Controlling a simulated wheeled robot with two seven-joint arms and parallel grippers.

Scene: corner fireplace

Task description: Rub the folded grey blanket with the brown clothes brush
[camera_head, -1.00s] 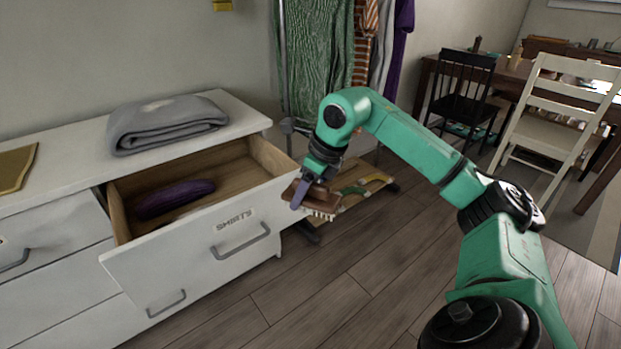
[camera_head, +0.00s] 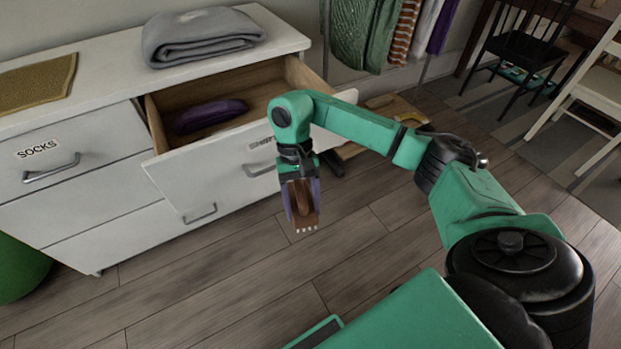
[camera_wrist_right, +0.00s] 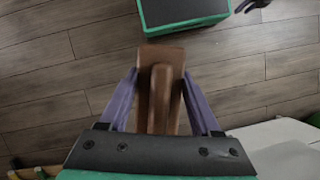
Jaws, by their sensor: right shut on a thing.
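The folded grey blanket (camera_head: 201,35) lies flat on the white dresser top, above the open drawer. My right gripper (camera_head: 301,200) is shut on the brown clothes brush (camera_head: 305,219), in front of the open drawer and above the floor. The brush hangs down with pale bristles at its lower end. In the right wrist view the brush (camera_wrist_right: 161,90) sits between the two purple fingers (camera_wrist_right: 160,100), its handle ridge gripped. The brush is well apart from the blanket.
The open shirts drawer (camera_head: 222,149) juts out below the blanket and holds a purple rolled garment (camera_head: 209,116). A mustard cloth (camera_head: 37,81) lies on the dresser's left end. Hanging clothes (camera_head: 362,32) and chairs (camera_head: 517,50) stand to the right. Floor in front is clear.

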